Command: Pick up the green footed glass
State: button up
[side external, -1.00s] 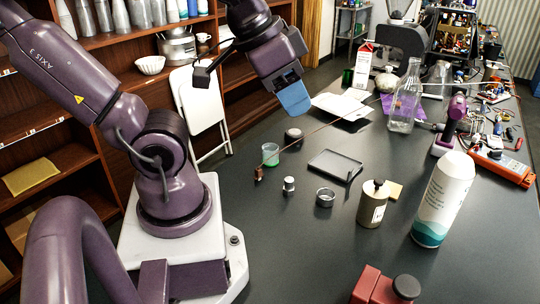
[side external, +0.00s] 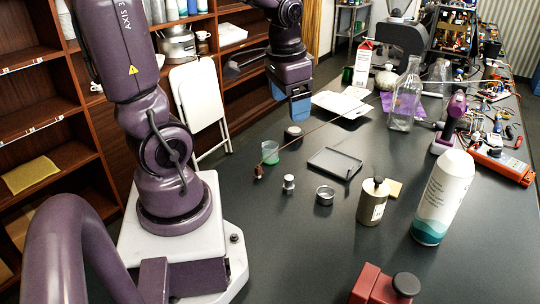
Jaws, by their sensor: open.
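A small translucent green glass (side external: 270,153) stands on the dark table, left of centre; whether it has a foot is too small to tell. A darker green vessel (side external: 347,76) stands farther back, beside the milk carton. My gripper (side external: 290,107), with blue fingers, hangs open and empty above the table. It points down, behind and a little right of the small green glass, near a dark round puck, and is apart from both green things.
The dark puck (side external: 293,133), black tray (side external: 334,163), metal ring (side external: 325,195) and small silver part (side external: 288,183) are close by. A clear bottle (side external: 405,98) stands farther right.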

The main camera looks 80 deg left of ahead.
jog(key=a+f+m+g, duration=0.1)
jog(key=a+f+m, duration=0.2)
jog(key=a+f, duration=0.35)
jog(key=m, duration=1.8)
send_over(270, 150)
notch_tip(270, 150, down, 8)
jog(key=f, duration=0.3)
jog(key=a+f, duration=0.1)
jog(key=f, duration=0.2)
jog(key=shift+w+a+f, duration=0.1)
jog(key=shift+a+f, duration=0.05)
jog(key=shift+f, duration=0.05)
jog(key=shift+y, duration=0.3)
jog(key=f, duration=0.3)
jog(key=a+f, duration=0.1)
jog(key=f, duration=0.2)
jog(key=shift+w+a+f, duration=0.15)
jog(key=shift+a, duration=0.05)
jog(key=c, duration=1)
